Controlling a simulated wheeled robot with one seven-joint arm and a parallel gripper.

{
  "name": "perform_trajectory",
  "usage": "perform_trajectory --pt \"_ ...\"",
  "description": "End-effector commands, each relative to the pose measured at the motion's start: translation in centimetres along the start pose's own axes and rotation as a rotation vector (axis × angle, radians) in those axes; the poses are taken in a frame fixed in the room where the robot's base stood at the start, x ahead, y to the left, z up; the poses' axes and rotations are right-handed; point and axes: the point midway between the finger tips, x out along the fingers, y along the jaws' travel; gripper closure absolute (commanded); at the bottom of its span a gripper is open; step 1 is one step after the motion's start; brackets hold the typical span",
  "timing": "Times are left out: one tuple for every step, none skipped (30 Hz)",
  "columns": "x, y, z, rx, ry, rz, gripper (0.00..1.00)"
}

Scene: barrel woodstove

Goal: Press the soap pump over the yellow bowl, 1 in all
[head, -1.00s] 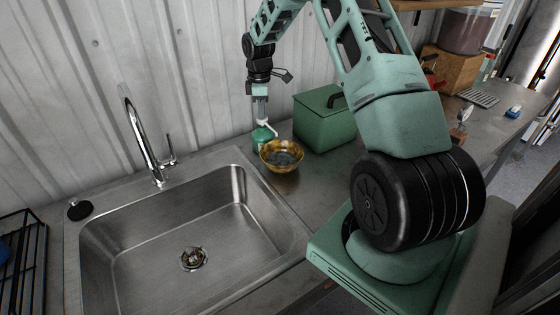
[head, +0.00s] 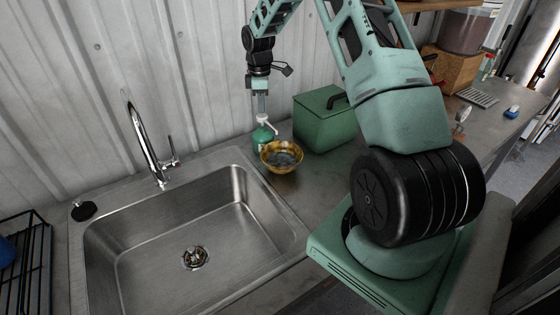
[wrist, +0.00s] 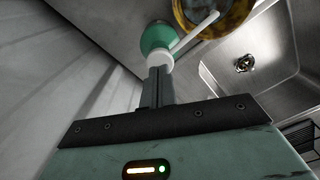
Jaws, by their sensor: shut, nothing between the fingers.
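The soap pump is a green bottle (head: 262,136) with a white pump head (head: 265,118), upright on the counter beside the sink. The yellow bowl (head: 282,167), mottled brown and yellow, stands just right of it. The spout points toward the bowl and reaches over its rim in the wrist view (wrist: 195,33). My gripper (head: 262,112) is shut and empty, pointing down directly above the pump head. In the wrist view its fingertips (wrist: 157,70) line up with the white head; whether they touch it I cannot tell.
A green lidded box (head: 324,122) stands right behind the bowl. The steel sink (head: 180,225) with its tall faucet (head: 143,140) lies to the left. A black wire rack (head: 28,262) is at far left. The corrugated wall is close behind the pump.

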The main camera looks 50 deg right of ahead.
Motion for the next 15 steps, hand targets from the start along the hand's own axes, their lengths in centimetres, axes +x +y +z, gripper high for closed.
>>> perform_trajectory --pt "0.0 0.0 0.0 0.0 0.0 0.0 1.0" --pt "0.0 0.0 0.0 0.0 0.0 0.0 1.0" --pt "0.0 0.0 0.0 0.0 0.0 0.0 1.0" --pt "0.0 0.0 0.0 0.0 0.0 0.0 1.0" --pt "0.0 0.0 0.0 0.0 0.0 0.001 1.0" --pt "0.0 0.0 0.0 0.0 0.0 0.001 1.0" --pt "-0.1 0.0 0.0 0.0 0.0 0.001 1.0" --pt "-0.1 0.0 0.0 0.0 0.0 0.001 1.0" --pt "-0.3 0.0 0.0 0.0 0.0 0.001 1.0" --pt "-0.5 0.0 0.0 0.0 0.0 0.001 1.0" --pt "-0.7 0.0 0.0 0.0 0.0 0.001 1.0" --pt "-1.0 0.0 0.0 0.0 0.0 0.001 1.0" --pt "-1.3 0.0 0.0 0.0 0.0 0.001 1.0" --pt "-1.6 0.0 0.0 0.0 0.0 0.001 1.0" --pt "-2.0 0.0 0.0 0.0 0.0 0.001 1.0"
